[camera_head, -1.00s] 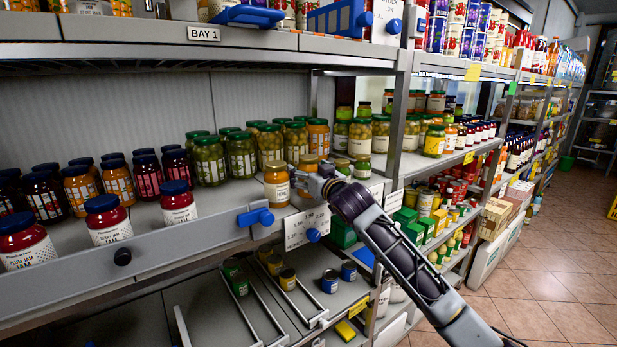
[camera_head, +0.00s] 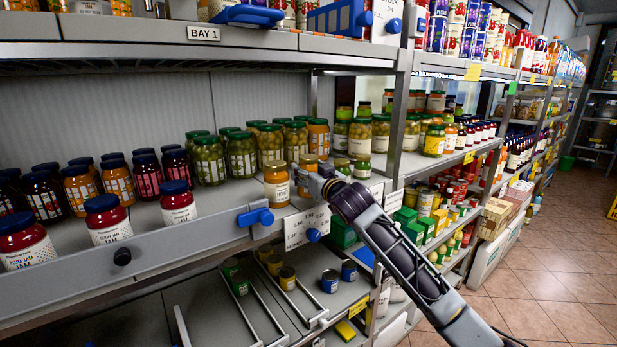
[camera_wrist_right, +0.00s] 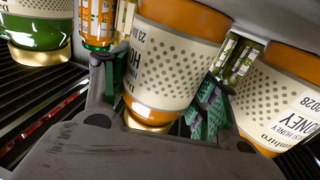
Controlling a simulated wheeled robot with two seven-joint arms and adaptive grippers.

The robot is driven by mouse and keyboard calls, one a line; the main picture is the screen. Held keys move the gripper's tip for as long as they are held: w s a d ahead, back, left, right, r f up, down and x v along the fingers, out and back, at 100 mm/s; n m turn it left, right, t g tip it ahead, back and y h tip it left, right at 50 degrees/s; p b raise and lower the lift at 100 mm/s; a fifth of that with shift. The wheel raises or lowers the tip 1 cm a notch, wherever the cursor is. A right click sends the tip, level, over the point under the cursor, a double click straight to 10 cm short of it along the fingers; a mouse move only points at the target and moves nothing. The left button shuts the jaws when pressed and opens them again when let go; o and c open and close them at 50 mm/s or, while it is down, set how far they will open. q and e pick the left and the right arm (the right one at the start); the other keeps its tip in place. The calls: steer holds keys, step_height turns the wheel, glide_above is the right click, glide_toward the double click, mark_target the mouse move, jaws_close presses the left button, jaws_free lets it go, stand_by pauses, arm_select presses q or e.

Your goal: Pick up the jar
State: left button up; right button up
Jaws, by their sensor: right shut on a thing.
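An orange honey jar (camera_head: 308,164) with a gold lid stands near the front of the middle shelf, beside another honey jar (camera_head: 277,186) to its left. My right gripper (camera_head: 311,182) reaches in from the right and is at the first of these jars. In the right wrist view the picture is upside down. There the jar (camera_wrist_right: 178,62) sits between the two fingers of my right gripper (camera_wrist_right: 160,100), which is shut on it. The second honey jar (camera_wrist_right: 285,95) is close by on the right of that view. My left gripper is not in view.
Green-lidded olive jars (camera_head: 240,155) stand behind, and jam jars (camera_head: 178,203) stand to the left. A front rail with a blue clip (camera_head: 256,216) and price cards (camera_head: 306,227) edges the shelf. The upper shelf (camera_head: 270,42) is overhead. A shelf post (camera_head: 400,120) stands to the right.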

steer(key=shift+r, duration=0.1)
arm_select(q)
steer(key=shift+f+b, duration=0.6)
steer(key=shift+b, duration=0.05)
arm_select(e)
steer(key=shift+r, duration=5)
steer(key=shift+f, duration=0.15)
